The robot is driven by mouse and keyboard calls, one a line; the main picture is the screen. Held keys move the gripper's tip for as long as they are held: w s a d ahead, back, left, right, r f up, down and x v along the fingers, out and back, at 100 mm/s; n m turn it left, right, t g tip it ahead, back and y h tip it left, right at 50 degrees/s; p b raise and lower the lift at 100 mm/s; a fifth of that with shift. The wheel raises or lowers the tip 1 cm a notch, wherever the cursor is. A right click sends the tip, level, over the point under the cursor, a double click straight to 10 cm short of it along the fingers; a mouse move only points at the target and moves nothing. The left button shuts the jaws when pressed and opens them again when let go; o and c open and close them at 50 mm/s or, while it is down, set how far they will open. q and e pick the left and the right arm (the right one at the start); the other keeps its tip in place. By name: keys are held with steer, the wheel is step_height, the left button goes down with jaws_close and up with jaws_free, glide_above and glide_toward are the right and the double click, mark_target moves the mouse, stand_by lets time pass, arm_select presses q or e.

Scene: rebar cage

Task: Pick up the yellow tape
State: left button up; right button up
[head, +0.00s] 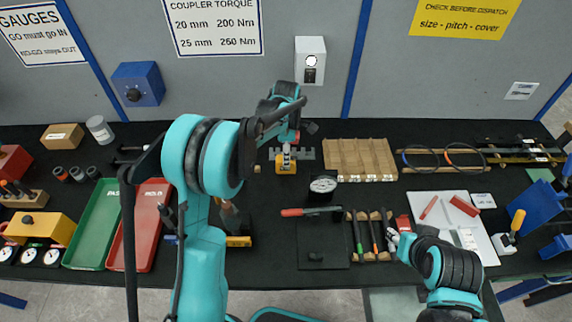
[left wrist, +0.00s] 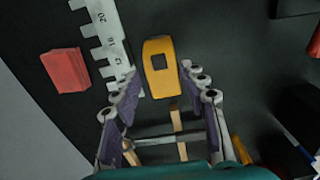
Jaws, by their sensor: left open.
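In the left wrist view the yellow tape (left wrist: 161,80) is a rounded yellow body with a dark square patch. My left gripper (left wrist: 160,92) is open there, its two purple-padded fingers pointing at the tape. The tape's near end lies about level with the fingertips; I cannot tell how much height separates them. My right gripper (head: 393,238) is small and partly hidden by its arm, near the hand tools; its jaws are unclear.
A toothed gauge strip (left wrist: 105,35) lies close left of the tape in the wrist view, with a red block (left wrist: 65,70) further left. In the head view a wooden slotted rack (head: 360,158) stands right of the tape, and a dial gauge (head: 323,184) lies nearer me.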

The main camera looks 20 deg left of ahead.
arm_select(q)
step_height(320, 180, down, 5)
steer(key=shift+s+a+r+b, duration=0.1)
steer(key=shift+s+b, duration=0.05)
steer(key=shift+b, duration=0.7)
steer(key=shift+c, duration=0.6)
jaws_close()
steer(key=shift+r, duration=0.1)
